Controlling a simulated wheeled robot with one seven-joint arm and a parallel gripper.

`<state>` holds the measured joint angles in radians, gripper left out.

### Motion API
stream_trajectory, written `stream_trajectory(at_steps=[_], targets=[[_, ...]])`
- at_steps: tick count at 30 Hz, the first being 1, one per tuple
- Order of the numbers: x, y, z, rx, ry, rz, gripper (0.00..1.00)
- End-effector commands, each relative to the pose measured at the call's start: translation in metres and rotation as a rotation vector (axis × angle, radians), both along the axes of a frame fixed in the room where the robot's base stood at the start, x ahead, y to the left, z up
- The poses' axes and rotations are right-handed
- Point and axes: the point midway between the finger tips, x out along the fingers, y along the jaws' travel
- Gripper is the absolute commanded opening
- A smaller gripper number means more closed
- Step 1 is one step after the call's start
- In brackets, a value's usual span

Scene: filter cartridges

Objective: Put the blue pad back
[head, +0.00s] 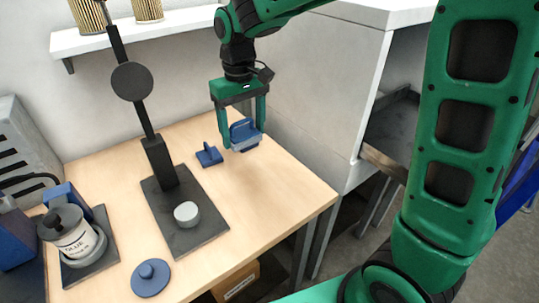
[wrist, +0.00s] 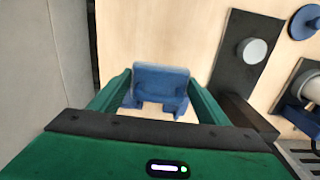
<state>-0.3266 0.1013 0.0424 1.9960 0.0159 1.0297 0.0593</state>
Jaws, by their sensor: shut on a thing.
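My gripper (head: 244,140) is shut on a blue pad (head: 243,129) with a raised back and a paler lower edge. The pad is at the back right of the wooden table, seemingly just above it; the gap is hard to judge. In the wrist view, the pad (wrist: 160,76) sits between the two fingers of my gripper (wrist: 160,90). A small blue block with an upright part (head: 208,155) stands on the table just left of the held pad in the head view. I cannot make out that block in the wrist view.
A black stand (head: 185,238) with a post and a grey puck (head: 187,213) stands left of my gripper. A blue knobbed disc (head: 150,279) lies at the front. A glue jar (head: 72,237) is at the left. A grey cabinet (head: 310,85) borders the table's right.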

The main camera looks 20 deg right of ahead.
Motion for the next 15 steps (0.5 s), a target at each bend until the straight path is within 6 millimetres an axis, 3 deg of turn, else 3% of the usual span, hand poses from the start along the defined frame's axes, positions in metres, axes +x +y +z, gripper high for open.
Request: stream_trajectory(at_steps=[8,15], targets=[[-0.001,0.011,-0.001,0.000,0.000,0.018,0.37],[0.009,-0.020,-0.022,-0.001,0.004,0.016,0.37]])
